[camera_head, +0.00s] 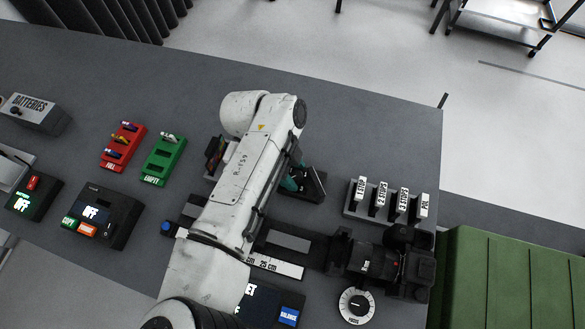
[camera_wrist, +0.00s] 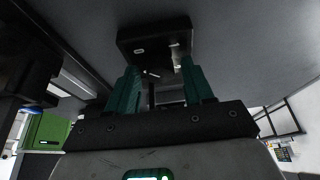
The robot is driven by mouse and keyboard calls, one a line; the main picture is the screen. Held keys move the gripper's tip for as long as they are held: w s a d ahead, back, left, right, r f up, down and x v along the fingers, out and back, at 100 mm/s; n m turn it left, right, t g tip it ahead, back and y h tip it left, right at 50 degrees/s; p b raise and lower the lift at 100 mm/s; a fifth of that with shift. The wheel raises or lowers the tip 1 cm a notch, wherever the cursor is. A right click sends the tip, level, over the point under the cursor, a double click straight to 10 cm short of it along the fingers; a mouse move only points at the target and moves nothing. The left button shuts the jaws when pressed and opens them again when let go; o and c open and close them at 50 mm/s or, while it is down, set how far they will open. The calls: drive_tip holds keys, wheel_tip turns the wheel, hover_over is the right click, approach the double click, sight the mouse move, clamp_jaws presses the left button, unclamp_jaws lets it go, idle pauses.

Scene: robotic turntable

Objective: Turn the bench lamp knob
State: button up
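A small dark box (camera_head: 314,184) stands on the bench beside my forearm, partly hidden by it; it looks like the lamp's control, but I cannot read a label. In the wrist view a dark box (camera_wrist: 155,36) is straight ahead, with a small pale mark at its near edge. My gripper (camera_wrist: 160,68) has two teal fingers set apart, their tips close to the box's near edge. I cannot tell whether they touch it or the knob. In the head view only a little teal of my gripper (camera_head: 290,182) shows beside the box.
A white focus dial (camera_head: 356,305) and a black camera-like device (camera_head: 385,262) are at the lower right. A rack of labelled white blocks (camera_head: 385,200) stands right of the box. Red (camera_head: 123,146) and green (camera_head: 162,158) holders are left. The far right bench top is clear.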

drive_tip(key=c, duration=0.9)
drive_tip(key=shift+o, duration=0.2)
drive_tip(key=shift+m, duration=0.4)
drive_tip(key=m+g, duration=0.1)
drive_tip(key=m, duration=0.1)
drive_tip(key=shift+w+m+y, duration=0.15)
drive_tip(key=shift+m+y, duration=0.15)
drive_tip(key=m+g+y, duration=0.1)
drive_tip(key=m, duration=0.2)
drive_tip(key=shift+w+d+m+b, duration=0.1)
drive_tip(key=shift+d+m+b, duration=0.05)
drive_tip(key=shift+m+b, duration=0.25)
drive_tip(key=m, duration=0.2)
drive_tip(key=m+y, duration=0.1)
drive_tip(key=m, duration=0.1)
drive_tip(key=shift+d+g+y+b, duration=0.2)
drive_tip(key=shift+g+y+b, duration=0.1)
drive_tip(key=shift+g+b, duration=0.1)
drive_tip(key=shift+d+m+y+b, duration=0.1)
drive_tip(key=shift+m+y+b, duration=0.35)
drive_tip(key=shift+m, duration=1.25)
drive_tip(key=shift+y, duration=0.25)
